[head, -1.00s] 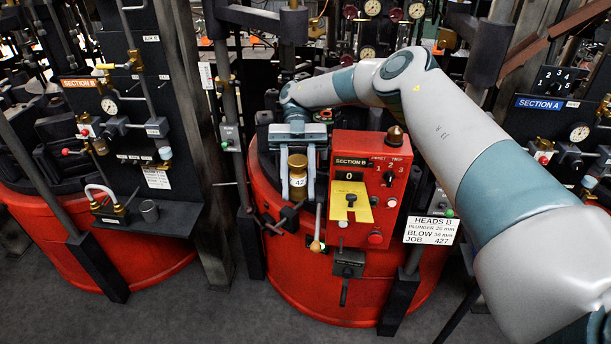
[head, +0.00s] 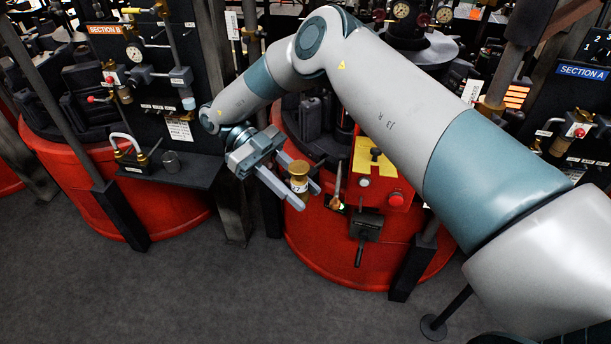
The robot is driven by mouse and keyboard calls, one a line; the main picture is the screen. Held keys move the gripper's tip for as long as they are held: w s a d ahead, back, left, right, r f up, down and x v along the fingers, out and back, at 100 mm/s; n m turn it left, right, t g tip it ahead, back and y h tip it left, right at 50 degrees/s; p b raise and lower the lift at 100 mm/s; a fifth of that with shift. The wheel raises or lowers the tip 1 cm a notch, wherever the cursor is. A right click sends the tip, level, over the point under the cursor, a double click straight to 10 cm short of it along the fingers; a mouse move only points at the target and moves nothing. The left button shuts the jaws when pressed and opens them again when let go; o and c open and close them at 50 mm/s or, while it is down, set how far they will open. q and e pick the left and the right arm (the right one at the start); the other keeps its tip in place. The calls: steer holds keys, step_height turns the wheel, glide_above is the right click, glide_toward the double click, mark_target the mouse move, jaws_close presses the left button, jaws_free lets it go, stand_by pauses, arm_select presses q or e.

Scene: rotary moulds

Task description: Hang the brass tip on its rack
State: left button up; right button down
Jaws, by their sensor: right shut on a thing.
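My right gripper (head: 306,194) is shut on a brass piece (head: 298,171), which I take to be the brass tip. It sits upright between the two grey fingers, with a pale band around its lower part. The gripper holds it out in front of the red machine, left of the yellow plate. Which fixture is the tip's rack is not clear. A black panel (head: 150,50) marked Section B stands to the left with several brass fittings. A dark shelf (head: 205,172) juts from its foot. My left gripper is not in view.
The red machine (head: 330,245) stands behind and below my right gripper, with a lever and a black handle (head: 366,226) on its front. The floor (head: 190,290) at front left is clear.

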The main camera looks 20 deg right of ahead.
steer(key=shift+s+a+f+n+t+h, duration=0.1)
steer(key=shift+s+f+n+t+h, duration=0.15)
steer(key=shift+f+n+t+h, duration=0.25)
steer(key=shift+s+a+f+n+t+h, duration=0.1)
steer(key=shift+s+f+n+t+h, duration=0.1)
steer(key=shift+n+t+h, duration=0.35)
steer(key=n+t+h, duration=0.1)
steer(key=s+f+n+t+h+b, duration=0.1)
steer(key=n, duration=0.1)
steer(key=shift+f+n, duration=0.2)
steer(key=shift+n, duration=0.05)
steer(key=d+n+t+b, duration=0.1)
steer(key=n+t, duration=0.3)
steer(key=t, duration=0.1)
steer(key=s+d+n+t+b, duration=0.1)
steer(key=n+t, duration=0.4)
steer(key=d+f+n+t+y+b, duration=0.1)
steer(key=d+n+t, duration=0.1)
steer(key=n+t, duration=0.2)
steer(key=shift+s+d+f+n+t+b, duration=0.1)
steer(key=shift+s+n+t+b, duration=0.25)
steer(key=shift+t, duration=0.5)
